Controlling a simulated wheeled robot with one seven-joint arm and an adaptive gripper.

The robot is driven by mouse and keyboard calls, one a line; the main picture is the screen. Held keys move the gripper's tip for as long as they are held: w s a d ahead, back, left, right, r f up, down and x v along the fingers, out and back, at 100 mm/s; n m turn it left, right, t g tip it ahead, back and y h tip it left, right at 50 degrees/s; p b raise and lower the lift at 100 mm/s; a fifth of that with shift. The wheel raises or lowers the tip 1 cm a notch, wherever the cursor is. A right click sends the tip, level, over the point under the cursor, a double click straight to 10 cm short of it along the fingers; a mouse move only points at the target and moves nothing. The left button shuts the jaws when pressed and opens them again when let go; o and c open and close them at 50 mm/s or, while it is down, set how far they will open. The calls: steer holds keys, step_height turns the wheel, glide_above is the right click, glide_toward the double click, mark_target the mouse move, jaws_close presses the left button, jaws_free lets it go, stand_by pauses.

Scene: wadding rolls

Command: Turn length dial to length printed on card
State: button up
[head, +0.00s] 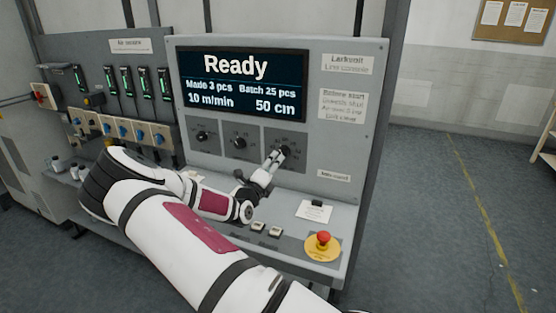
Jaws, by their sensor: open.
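A grey console (350,60) carries three black dials in a row: a left dial (203,137), a middle dial (239,143) and a right dial (285,151). Their labels and scales are too small to read. The right dial sits below the "50 cm" reading on the screen (240,82). My gripper (275,158) is open with its fingertips at the right dial, partly hiding it; I cannot tell whether they touch it. A small white card (313,211) with a black clip lies on the console's sloped shelf; its print is not legible.
The screen reads "Ready", "Made 3 pcs", "Batch 25 pcs", "10 m/min". A red emergency stop (323,239) on a yellow base and small buttons (266,229) sit on the shelf below my gripper. Air valves (125,130) are at left. Floor at right is clear.

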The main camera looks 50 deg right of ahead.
steer(key=shift+v, duration=2.2)
